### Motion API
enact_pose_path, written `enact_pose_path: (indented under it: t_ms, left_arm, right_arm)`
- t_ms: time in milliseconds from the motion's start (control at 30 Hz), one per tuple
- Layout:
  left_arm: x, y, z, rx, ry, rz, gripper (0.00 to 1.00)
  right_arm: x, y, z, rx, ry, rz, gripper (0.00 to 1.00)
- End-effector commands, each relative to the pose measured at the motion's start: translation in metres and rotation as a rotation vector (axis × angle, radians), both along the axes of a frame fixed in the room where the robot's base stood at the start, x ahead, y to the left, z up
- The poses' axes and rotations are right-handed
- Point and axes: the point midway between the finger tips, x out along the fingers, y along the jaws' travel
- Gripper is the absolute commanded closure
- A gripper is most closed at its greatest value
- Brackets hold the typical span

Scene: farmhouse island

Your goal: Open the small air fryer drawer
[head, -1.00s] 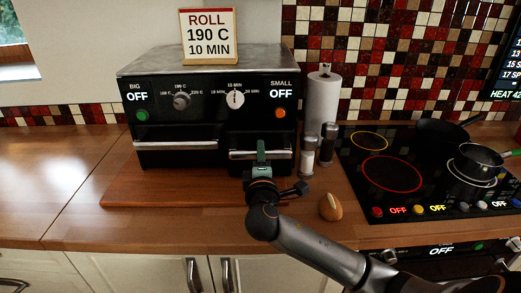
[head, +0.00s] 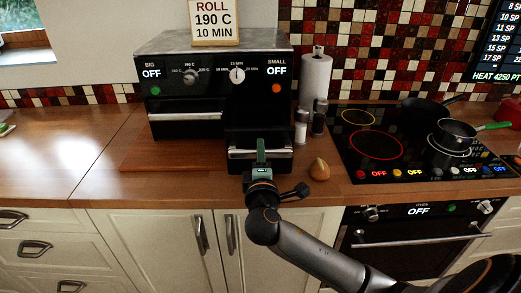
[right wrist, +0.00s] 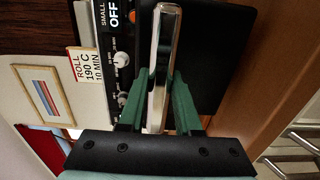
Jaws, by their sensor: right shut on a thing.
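The black air fryer (head: 180,104) stands on a wooden board at the back of the counter, with a BIG side on the left and a SMALL side on the right, both reading OFF. The small drawer (head: 240,166) is pulled out toward me, and its front sits well ahead of the appliance face. My right gripper (head: 260,157) is shut on the drawer's silver handle, which runs between the green fingers in the right wrist view (right wrist: 160,75). The big drawer's handle (head: 184,117) is flush with the shut left side. My left gripper is not in view.
A brown roll (head: 319,170) lies on the counter right of the drawer. Two shakers (head: 301,128) and a paper towel roll (head: 315,78) stand behind it. The stove (head: 400,150) with pans is farther right.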

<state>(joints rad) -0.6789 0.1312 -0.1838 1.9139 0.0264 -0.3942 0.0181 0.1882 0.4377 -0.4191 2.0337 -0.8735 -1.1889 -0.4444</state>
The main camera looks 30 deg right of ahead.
Motion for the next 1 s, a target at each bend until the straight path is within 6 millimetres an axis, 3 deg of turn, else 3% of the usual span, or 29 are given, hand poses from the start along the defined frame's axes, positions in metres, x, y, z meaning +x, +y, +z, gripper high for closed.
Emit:
enact_pose_path:
  t_ms: [500, 533, 800, 1000]
  left_arm:
    - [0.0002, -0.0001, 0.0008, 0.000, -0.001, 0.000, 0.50]
    - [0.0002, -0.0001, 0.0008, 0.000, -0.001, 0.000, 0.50]
    - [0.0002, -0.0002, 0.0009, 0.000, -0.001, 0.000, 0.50]
    - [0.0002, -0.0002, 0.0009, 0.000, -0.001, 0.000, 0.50]
  right_arm:
    - [-0.0020, 0.0017, -0.0008, -0.001, 0.002, 0.001, 1.00]
    - [-0.0020, 0.0017, -0.0008, 0.000, 0.001, 0.001, 0.65]
    - [-0.0019, 0.0015, -0.0003, -0.001, 0.001, 0.001, 0.38]
    - [-0.0018, 0.0012, 0.0000, 0.000, 0.000, 0.000, 0.38]
